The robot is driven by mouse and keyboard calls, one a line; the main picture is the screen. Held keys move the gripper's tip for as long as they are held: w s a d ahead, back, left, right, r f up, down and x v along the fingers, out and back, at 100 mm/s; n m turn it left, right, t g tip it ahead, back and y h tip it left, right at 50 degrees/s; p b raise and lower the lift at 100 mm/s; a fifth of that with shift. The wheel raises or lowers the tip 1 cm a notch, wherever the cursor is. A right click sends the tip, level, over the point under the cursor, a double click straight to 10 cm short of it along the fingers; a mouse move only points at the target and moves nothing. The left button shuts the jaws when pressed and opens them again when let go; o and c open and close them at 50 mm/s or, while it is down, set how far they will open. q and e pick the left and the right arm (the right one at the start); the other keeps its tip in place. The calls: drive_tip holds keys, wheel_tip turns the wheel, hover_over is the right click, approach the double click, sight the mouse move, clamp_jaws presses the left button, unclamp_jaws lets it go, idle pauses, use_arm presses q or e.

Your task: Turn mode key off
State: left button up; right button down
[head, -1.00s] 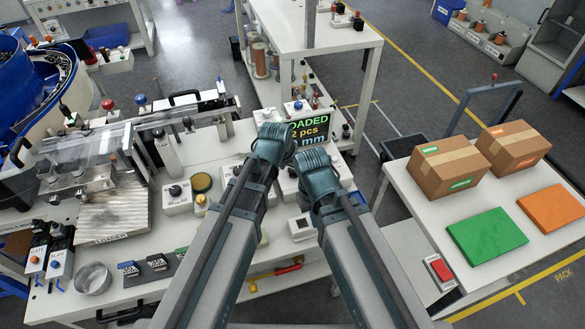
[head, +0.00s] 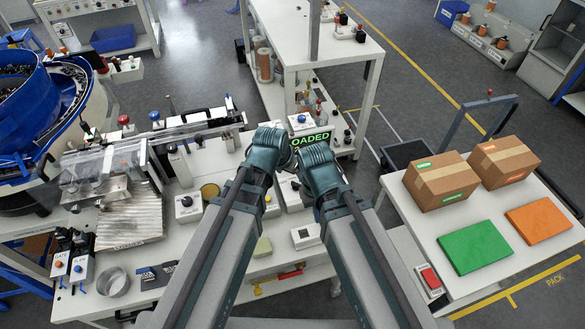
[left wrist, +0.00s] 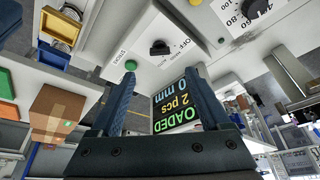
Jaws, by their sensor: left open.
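In the left wrist view a black knob (left wrist: 160,47) sits on a white box panel with an "OFF" mark beside it. It looks like the mode key; its exact pointing is hard to read. My left gripper (left wrist: 160,76) is open and empty, its two blue-grey fingers spread just short of the knob. A small green button (left wrist: 130,65) lies by the left fingertip. A display (left wrist: 178,105) reading "LOADED 2 pcs" shows between the fingers. In the head view my forearms and wrists cover much of this area, and neither gripper's fingers show clearly.
A second black dial (left wrist: 252,8) with a number scale is at upper right. In the head view a blue bowl feeder (head: 45,100) stands left. Cartons (head: 440,181) and green and orange pads lie on the right table, with a red button (head: 430,279) near its edge.

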use_arm(q)
drive_tip(key=p+v, duration=0.2)
drive_tip(key=v, duration=0.1)
drive_tip(key=shift+s+r, duration=0.1)
drive_tip(key=shift+r, duration=0.25)
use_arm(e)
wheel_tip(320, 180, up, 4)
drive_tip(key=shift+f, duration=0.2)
use_arm(q)
drive_tip(key=s+a+f+g+y, duration=0.1)
drive_tip(key=s+g, duration=0.1)
drive_tip(key=s, duration=0.4)
drive_tip(key=s+a+f+n+g+y, duration=0.1)
drive_tip(key=s+a+g+y, duration=0.1)
drive_tip(key=s, duration=0.3)
drive_tip(key=shift+s+a+g, duration=0.2)
drive_tip(key=shift+s+g, duration=0.1)
drive_tip(key=shift+s, duration=0.1)
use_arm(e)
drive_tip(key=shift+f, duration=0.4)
use_arm(q)
drive_tip(key=shift+f, duration=0.15)
